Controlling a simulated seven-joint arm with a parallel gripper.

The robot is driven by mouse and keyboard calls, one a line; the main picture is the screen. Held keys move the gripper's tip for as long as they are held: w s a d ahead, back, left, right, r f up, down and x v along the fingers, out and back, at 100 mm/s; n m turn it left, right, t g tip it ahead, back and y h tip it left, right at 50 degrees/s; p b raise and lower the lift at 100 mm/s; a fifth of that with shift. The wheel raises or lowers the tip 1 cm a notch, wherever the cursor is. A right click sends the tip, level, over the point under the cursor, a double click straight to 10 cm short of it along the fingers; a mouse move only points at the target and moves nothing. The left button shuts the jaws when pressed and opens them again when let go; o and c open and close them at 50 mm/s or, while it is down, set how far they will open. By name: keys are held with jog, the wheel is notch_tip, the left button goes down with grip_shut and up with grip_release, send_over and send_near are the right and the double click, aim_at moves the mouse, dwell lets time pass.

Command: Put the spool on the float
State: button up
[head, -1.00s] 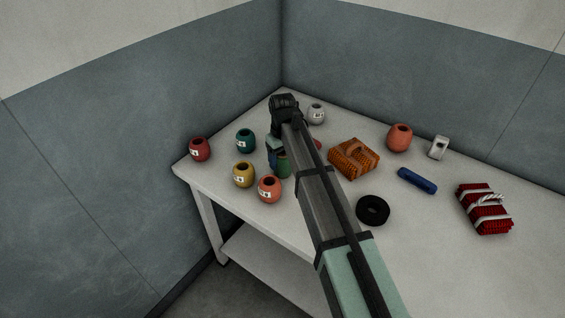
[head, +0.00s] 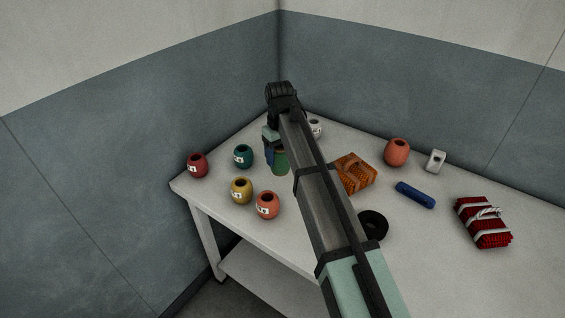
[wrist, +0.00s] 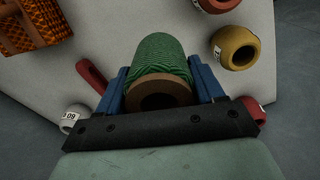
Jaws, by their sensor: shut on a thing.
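My gripper (wrist: 162,88) is shut on the spool (wrist: 160,62), a green twine roll with a brown core. Its blue fingers press on both sides of the spool. In the head view the spool (head: 281,161) shows beside my arm, apparently above the table. Several round floats with holes on top stand on the table: red (head: 196,165), teal (head: 243,155), yellow (head: 241,190), coral (head: 267,205), pale grey (head: 316,128) and a larger orange-red one (head: 397,152). I cannot tell which float is meant. My arm partly hides the grey one.
An orange net bundle (head: 357,173), black ring (head: 374,224), blue rod (head: 415,195), grey block (head: 435,161) and red net bundle (head: 484,222) lie on the table (head: 445,262). A red bar (wrist: 91,76) shows beside the gripper. Walls meet behind the table's corner.

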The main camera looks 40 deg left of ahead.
jog(key=shift+w+r, duration=0.1)
jog(key=shift+r, duration=0.6)
jog(key=w+d+r+m, duration=0.2)
jog(key=w+d+r, duration=0.1)
jog(key=w+d, duration=0.9)
jog(key=w+d+r+m, duration=0.3)
jog(key=w+d, duration=0.9)
jog(key=w, duration=0.3)
jog(key=shift+d, duration=0.4)
jog(key=w+d, duration=0.1)
jog(key=w, duration=0.1)
jog(key=w+d+r, duration=0.1)
jog(key=w, duration=0.1)
jog(key=w+d+r, duration=0.1)
jog(key=w+d, duration=0.1)
jog(key=shift+r, duration=0.25)
jog(key=n, duration=0.7)
send_over(400, 142)
jog(key=shift+s+f, duration=0.1)
jog(key=shift+f, duration=4.15)
jog(key=shift+f, duration=0.15)
jog(key=o, duration=1.1)
